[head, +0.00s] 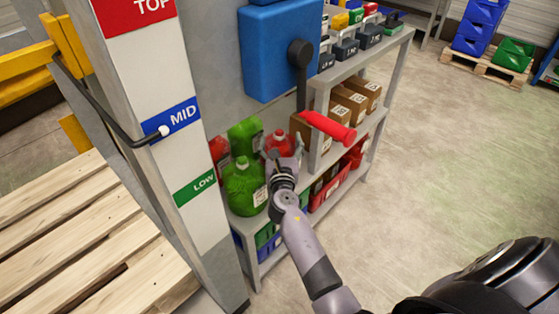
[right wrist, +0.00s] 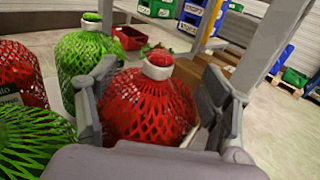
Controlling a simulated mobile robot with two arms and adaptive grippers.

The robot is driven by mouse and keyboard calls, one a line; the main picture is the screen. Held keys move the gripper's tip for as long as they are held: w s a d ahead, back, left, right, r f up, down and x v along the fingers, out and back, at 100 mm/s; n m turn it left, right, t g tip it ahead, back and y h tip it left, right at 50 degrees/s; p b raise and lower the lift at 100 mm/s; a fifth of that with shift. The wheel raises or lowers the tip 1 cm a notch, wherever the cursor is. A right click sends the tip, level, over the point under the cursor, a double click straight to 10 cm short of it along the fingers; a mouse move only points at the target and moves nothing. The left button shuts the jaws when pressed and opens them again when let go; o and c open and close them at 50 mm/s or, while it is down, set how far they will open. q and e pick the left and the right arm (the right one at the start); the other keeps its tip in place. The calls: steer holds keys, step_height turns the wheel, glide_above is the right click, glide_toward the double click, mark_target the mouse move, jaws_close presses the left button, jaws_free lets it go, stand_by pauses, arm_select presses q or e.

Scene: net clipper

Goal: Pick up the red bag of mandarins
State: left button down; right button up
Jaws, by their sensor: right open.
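A red net bag of mandarins (head: 279,142) with a white neck stands on the rack's middle shelf, among green net bags. In the right wrist view the same red bag (right wrist: 150,108) fills the middle, upright. My right gripper (head: 284,168) is at this bag and hides its lower part in the head view. Its fingers are open, one on each side of the bag; I cannot tell whether they touch it. A second red bag (right wrist: 17,72) stands at the far left, partly hidden, and also shows in the head view (head: 218,150). My left gripper is not in view.
Green net bags (head: 244,187) (right wrist: 85,52) stand close beside the red bag. A grey rack post (right wrist: 272,42) and cardboard boxes (head: 350,102) are to the right. A red-handled lever (head: 328,126) hangs above the right arm.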

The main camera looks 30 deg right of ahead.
mark_target(279, 139)
steer(key=x, duration=0.3)
steer(key=shift+w, duration=0.15)
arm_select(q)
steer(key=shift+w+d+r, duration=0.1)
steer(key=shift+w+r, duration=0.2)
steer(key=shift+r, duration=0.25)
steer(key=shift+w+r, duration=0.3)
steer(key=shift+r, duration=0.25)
arm_select(e)
steer(key=shift+c, duration=0.2)
steer(key=shift+a, duration=0.15)
jaws_close()
